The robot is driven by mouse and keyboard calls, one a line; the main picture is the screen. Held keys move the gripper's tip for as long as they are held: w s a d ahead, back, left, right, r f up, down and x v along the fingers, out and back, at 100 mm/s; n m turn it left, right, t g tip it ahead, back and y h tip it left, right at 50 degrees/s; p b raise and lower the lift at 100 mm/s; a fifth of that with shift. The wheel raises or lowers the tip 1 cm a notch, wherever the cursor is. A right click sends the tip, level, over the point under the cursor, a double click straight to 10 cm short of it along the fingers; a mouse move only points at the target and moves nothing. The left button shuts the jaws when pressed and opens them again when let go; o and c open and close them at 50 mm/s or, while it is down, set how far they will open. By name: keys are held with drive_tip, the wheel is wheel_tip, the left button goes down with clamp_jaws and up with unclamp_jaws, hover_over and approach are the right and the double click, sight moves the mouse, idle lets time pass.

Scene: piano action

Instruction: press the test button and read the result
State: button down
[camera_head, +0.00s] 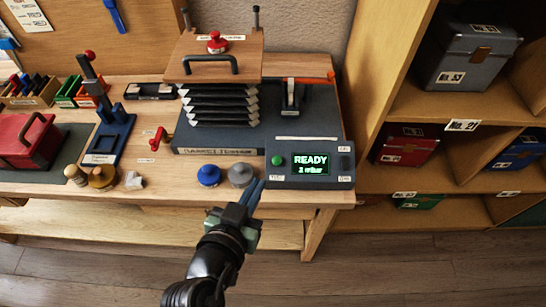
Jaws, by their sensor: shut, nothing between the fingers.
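The test unit (308,183) is a dark box at the front right of the bench, below the bellows device. Its screen (311,164) reads "READY" and "2 mbar" in green. A round green button (277,160) sits left of the screen, with a small label at the unit's lower left that I read as "TEST". My gripper (255,190) comes up from below, its blue fingers shut and empty. In the picture the fingertips lie near the unit's lower left corner, below the green button. I cannot tell whether they touch the unit.
A bellows device (218,105) with a wooden top stands behind. Blue (208,175) and grey (241,174) knobs sit left of the gripper at the bench's front. A shelf (390,175) with boxes stands right. The floor (420,270) in front is clear.

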drive_tip(key=shift+w, duration=0.15)
drive_tip(key=p, duration=0.1)
approach(277, 161)
drive_tip(key=w+d+r, duration=0.1)
drive_tip(key=w+r, duration=0.2)
drive_tip(key=w, duration=0.1)
drive_tip(key=f, duration=0.1)
drive_tip(key=w+f, duration=0.2)
drive_tip(key=shift+d+f, duration=0.2)
drive_tip(key=shift+d, duration=0.15)
drive_tip(key=shift+w+f, duration=0.2)
drive_tip(key=shift+f, duration=0.35)
